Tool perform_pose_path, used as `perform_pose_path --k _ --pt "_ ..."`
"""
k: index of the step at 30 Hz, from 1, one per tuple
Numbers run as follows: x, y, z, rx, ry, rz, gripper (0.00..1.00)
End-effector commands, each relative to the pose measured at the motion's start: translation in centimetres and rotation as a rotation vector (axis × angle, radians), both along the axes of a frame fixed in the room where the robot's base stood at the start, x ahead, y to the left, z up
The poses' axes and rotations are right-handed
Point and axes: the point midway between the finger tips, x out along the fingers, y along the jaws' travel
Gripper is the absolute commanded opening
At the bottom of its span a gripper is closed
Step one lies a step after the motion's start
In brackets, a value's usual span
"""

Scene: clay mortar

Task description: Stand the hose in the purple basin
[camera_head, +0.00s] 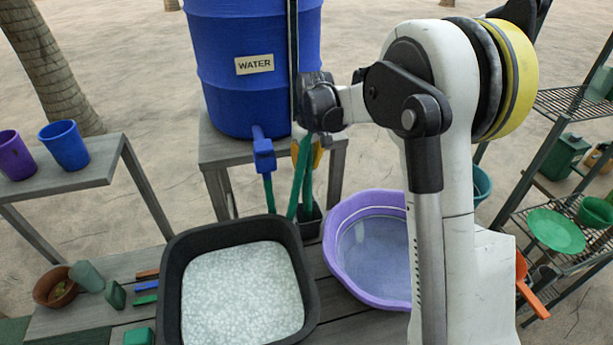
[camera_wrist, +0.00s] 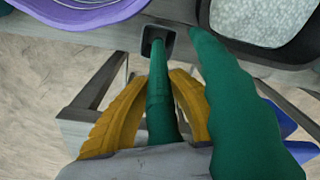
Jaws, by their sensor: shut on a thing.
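The green hose (camera_head: 298,180) hangs below my gripper (camera_head: 310,152), beside the blue tap of the water barrel. My gripper's yellow fingers are shut on the hose, which also shows between them in the wrist view (camera_wrist: 161,95). The hose's far end overlaps a small black square holder (camera_head: 312,222); I cannot tell whether it is inside. A second green length (camera_wrist: 240,110) passes beside the fingers. The purple basin (camera_head: 335,270) stands on the table to the right of the hose, with water in it; my arm hides its right side. The hose is apart from the basin.
A black tub (camera_head: 172,290) of white pebbles stands left of the basin. The blue water barrel (camera_head: 240,100) stands behind on a stand. Small blocks and a brown bowl (camera_head: 60,290) lie at left. A shelf rack (camera_head: 570,105) stands right.

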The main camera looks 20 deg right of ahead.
Motion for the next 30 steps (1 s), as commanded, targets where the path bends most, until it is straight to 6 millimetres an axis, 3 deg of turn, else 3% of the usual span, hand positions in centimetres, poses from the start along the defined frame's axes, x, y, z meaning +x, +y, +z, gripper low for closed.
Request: perform_pose_path --k 24,30 --pt "0.0 0.0 11.3 0.000 0.000 0.000 0.00" --pt "0.0 0.0 11.9 0.000 0.000 0.000 0.00"
